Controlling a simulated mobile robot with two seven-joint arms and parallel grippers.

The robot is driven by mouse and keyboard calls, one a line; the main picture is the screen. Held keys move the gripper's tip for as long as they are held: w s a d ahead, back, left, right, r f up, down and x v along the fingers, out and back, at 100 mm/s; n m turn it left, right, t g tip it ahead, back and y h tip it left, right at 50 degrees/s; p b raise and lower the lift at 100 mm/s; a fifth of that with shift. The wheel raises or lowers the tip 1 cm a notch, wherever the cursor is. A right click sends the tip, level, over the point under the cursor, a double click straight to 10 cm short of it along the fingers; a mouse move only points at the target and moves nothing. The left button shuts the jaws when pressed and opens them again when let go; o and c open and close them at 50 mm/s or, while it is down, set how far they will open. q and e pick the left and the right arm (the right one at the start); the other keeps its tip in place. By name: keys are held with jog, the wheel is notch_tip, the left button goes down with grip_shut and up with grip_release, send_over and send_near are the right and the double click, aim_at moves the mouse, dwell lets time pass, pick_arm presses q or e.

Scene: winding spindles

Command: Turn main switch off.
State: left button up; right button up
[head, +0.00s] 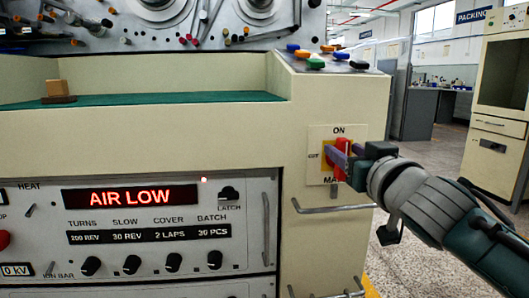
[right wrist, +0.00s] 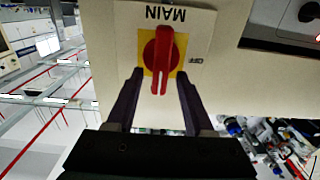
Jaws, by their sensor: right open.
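The main switch is a red handle (head: 341,150) on a yellow square (head: 326,157), on a pale plate (head: 315,136) on the machine's front. The plate reads ON above and MAIN below, with a small label at its left. In the right wrist view the picture is upside down, and the red handle (right wrist: 164,58) stands upright in line with the MAIN lettering. My right gripper (right wrist: 160,76) is open, one finger on each side of the handle, with visible gaps. In the head view my right gripper (head: 346,160) reaches the switch from the right and hides part of it. My left gripper is not in view.
A metal rail (head: 333,208) sticks out just below the switch. A panel with a lit AIR LOW display (head: 130,196) is to the left. Coloured buttons (head: 315,62) sit on the ledge above. The floor to the right is open, with a cream cabinet (head: 492,147) further back.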

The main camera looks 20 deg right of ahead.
grip_shut()
dwell(0.4)
